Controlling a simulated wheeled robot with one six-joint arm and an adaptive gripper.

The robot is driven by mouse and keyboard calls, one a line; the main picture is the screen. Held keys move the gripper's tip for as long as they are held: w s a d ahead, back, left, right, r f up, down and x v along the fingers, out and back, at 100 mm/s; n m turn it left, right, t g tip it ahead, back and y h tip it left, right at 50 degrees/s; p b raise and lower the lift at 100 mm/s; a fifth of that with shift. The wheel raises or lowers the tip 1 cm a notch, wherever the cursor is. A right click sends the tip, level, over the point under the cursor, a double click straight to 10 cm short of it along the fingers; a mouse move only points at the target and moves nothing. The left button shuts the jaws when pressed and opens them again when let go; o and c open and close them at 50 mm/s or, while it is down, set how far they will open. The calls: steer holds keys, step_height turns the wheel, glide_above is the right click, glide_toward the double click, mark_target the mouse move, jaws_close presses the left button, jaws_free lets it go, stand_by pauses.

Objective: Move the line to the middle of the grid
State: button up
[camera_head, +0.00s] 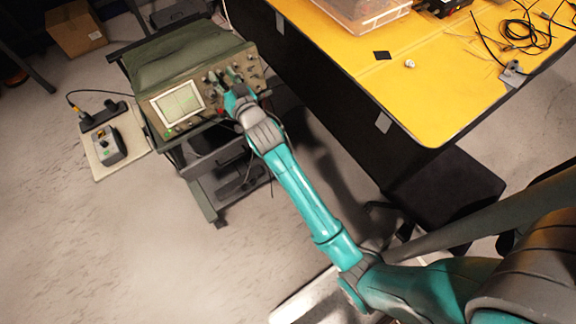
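A green oscilloscope (190,58) stands on a dark cart at the upper left, its front panel facing the lower right. Its lit screen with a grid (178,103) is on the left of the panel; the line on it is too small to make out. My teal arm reaches up from the lower right to the panel. My gripper (232,80) is at the knobs (212,78) right of the screen, at or close to them. Its fingers are small and partly hidden by my wrist, so I cannot tell whether they hold a knob.
A yellow table (440,95) with a clear plastic box (362,10) and black cables (520,30) fills the upper right. A black stool (450,188) stands below its corner. A small grey box (108,145) sits on a board left of the cart. Floor at the lower left is clear.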

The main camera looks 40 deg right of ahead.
steer(key=shift+d+n+y, duration=0.1)
steer(key=shift+n+y, duration=0.7)
steer(key=shift+n, duration=1.3)
steer(key=s+f, duration=0.3)
steer(key=s, duration=1.1)
steer(key=s+f+m+g+h, duration=0.1)
steer(key=s+f, duration=0.3)
steer(key=s, duration=1.1)
steer(key=shift+d+f, duration=0.15)
steer(key=shift+d, duration=0.25)
steer(key=s+r+g, duration=0.1)
steer(key=s+r, duration=0.1)
steer(key=s, duration=1)
steer(key=s+r+g, duration=0.1)
steer(key=s+r, duration=0.1)
steer(key=s, duration=1.1)
steer(key=shift+s+a+m, duration=0.15)
steer(key=shift+a+m, duration=0.15)
